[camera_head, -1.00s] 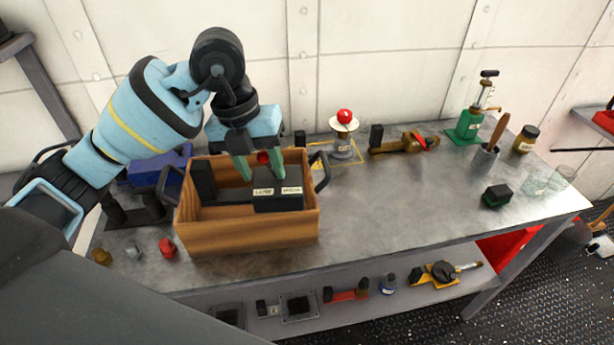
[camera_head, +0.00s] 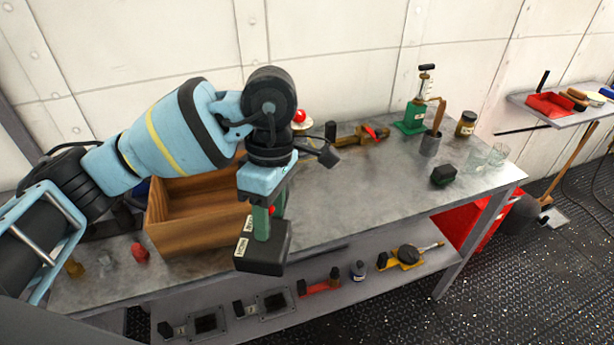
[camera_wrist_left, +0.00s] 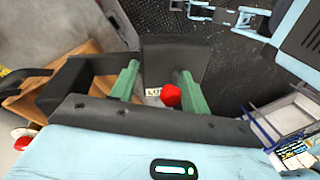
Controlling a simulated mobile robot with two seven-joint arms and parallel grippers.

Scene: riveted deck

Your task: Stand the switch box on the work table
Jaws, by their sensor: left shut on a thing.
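The switch box (camera_head: 262,256) is a dark box with pale labels and a red knob. In the head view my left gripper (camera_head: 268,222) is shut on it and holds it in front of the wooden crate, by the front edge of the work table (camera_head: 370,190). In the left wrist view the green fingers (camera_wrist_left: 157,88) stand either side of the red knob, and part of the dark box (camera_wrist_left: 172,55) shows beyond them. The box's underside is hidden. My right gripper is not in view.
The wooden crate (camera_head: 190,238) stands on the left of the table, partly behind my arm. A red part (camera_head: 140,252) lies left of it. A green pump (camera_head: 415,110), a brush cup (camera_head: 430,143) and a dark green block (camera_head: 443,175) stand at the right. The middle right top is clear.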

